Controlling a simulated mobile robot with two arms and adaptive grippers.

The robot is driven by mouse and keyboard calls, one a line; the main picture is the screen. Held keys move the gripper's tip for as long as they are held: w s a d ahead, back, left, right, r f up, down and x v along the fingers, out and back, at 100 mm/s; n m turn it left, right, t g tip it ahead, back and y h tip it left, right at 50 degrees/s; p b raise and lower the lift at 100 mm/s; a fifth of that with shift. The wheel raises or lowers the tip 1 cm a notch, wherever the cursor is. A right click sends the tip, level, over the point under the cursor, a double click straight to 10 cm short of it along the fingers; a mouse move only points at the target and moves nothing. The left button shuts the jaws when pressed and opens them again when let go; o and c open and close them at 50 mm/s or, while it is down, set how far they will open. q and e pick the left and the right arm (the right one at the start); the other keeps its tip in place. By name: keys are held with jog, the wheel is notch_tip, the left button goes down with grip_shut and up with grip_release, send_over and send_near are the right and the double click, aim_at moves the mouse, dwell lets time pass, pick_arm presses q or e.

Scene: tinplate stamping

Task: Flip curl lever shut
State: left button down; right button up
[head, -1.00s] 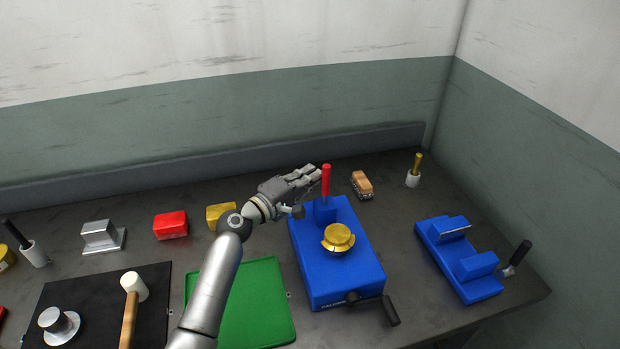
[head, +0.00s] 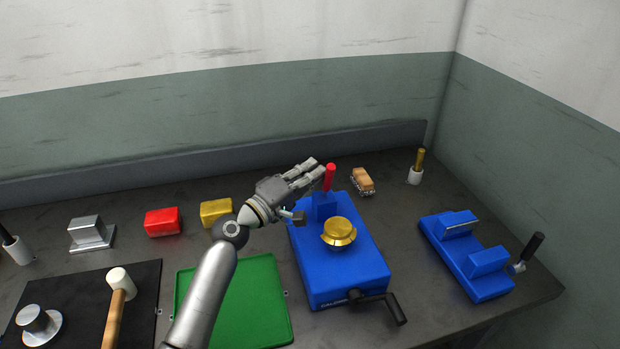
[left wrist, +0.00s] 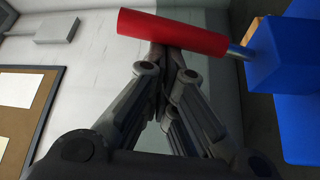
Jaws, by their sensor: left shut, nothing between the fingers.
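The red-handled lever (head: 329,177) stands nearly upright, leaning slightly right at its top, at the far end of the blue machine (head: 345,275). A round gold die (head: 339,233) sits on that machine's top. My left gripper (head: 318,170) is shut and empty, its fingertips just left of the red handle. In the left wrist view, the red handle (left wrist: 172,33) crosses the ends of the fingers (left wrist: 165,52) and partly hides them. Its metal shaft runs into a blue block (left wrist: 285,58). I cannot tell whether the fingers touch the handle. My right gripper is not in view.
A blue fixture with a black handle (head: 467,255) stands to the right. A green tray (head: 270,320), a yellow block (head: 216,212) and a mallet (head: 116,305) are on the left.

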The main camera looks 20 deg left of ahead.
aim_at(326, 180)
pick_arm(q)
jog(key=s+d, duration=0.1)
jog(key=s+d+f+b, duration=0.1)
jog(key=s, duration=0.1)
jog(key=shift+s+d+f, duration=0.1)
jog(key=shift+s+d+f+b, duration=0.4)
jog(key=shift+s+f+b, duration=0.15)
jog(key=shift+f, duration=0.2)
jog(key=shift+s+d+f+b, duration=0.4)
jog(key=shift+s+f, duration=0.25)
jog(key=shift+f, duration=0.1)
jog(key=shift+f, duration=0.2)
jog(key=shift+s, duration=0.1)
jog(key=shift+s+a+f, duration=0.15)
jog(key=shift+s+a, duration=0.05)
jog(key=shift+s, duration=0.25)
jog(key=r+v, duration=0.1)
jog(key=v, duration=0.9)
jog(key=shift+s+a+f, duration=0.25)
jog(key=shift+s+a, duration=0.05)
jog(key=shift+s, duration=0.05)
